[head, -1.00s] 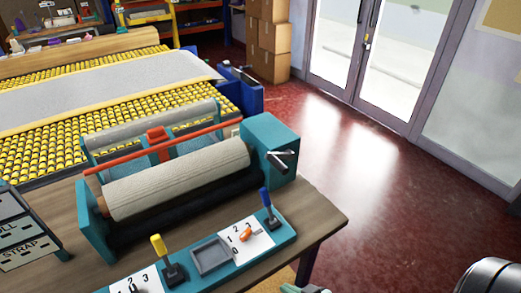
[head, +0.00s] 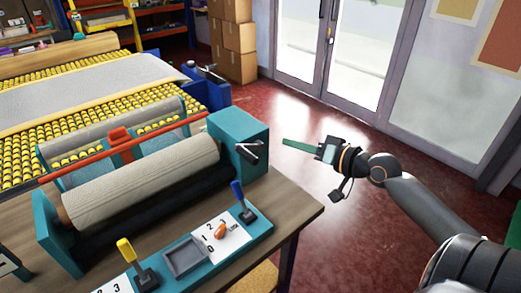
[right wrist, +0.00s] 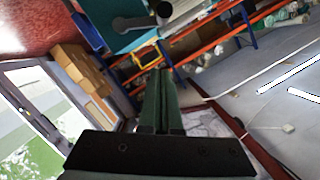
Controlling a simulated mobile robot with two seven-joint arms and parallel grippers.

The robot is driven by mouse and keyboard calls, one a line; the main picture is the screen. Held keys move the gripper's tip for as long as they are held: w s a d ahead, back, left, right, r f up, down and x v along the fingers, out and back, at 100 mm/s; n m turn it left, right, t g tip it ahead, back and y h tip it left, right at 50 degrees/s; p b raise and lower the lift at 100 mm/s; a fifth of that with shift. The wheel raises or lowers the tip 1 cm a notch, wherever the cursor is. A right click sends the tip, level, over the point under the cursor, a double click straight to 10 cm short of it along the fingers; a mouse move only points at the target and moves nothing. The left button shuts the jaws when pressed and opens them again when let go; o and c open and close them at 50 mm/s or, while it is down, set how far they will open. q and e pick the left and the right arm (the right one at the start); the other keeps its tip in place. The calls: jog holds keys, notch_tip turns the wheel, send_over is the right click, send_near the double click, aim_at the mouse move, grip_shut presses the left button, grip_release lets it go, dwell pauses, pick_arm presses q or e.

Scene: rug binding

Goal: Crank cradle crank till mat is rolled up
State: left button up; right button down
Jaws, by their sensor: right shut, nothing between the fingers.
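The teal cradle (head: 240,125) stands on the wooden table with a beige rolled mat (head: 150,182) lying in it. Its crank (head: 250,150), a dark and silver handle, sticks out from the right end housing. In the right wrist view the crank (right wrist: 140,22) shows at the top, beyond the fingertips. My right gripper (head: 285,143) is shut and empty, its green fingers pointing left toward the crank, with a gap between them. The shut fingers also show in the right wrist view (right wrist: 161,75). My left gripper is not in view.
A control strip with a blue lever (head: 242,200), a yellow lever (head: 135,262), an orange knob (head: 220,230) and a grey tray (head: 186,257) runs along the table front. A yellow roller bed (head: 60,135) lies behind. Open red floor (head: 330,220) is right of the table.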

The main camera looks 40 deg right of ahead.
jog(key=w+a+f+p, duration=0.1)
jog(key=w+a+f, duration=0.3)
jog(key=w, duration=0.4)
jog(key=shift+f+p, duration=0.35)
jog(key=shift+f, duration=0.15)
jog(key=shift+a, duration=0.15)
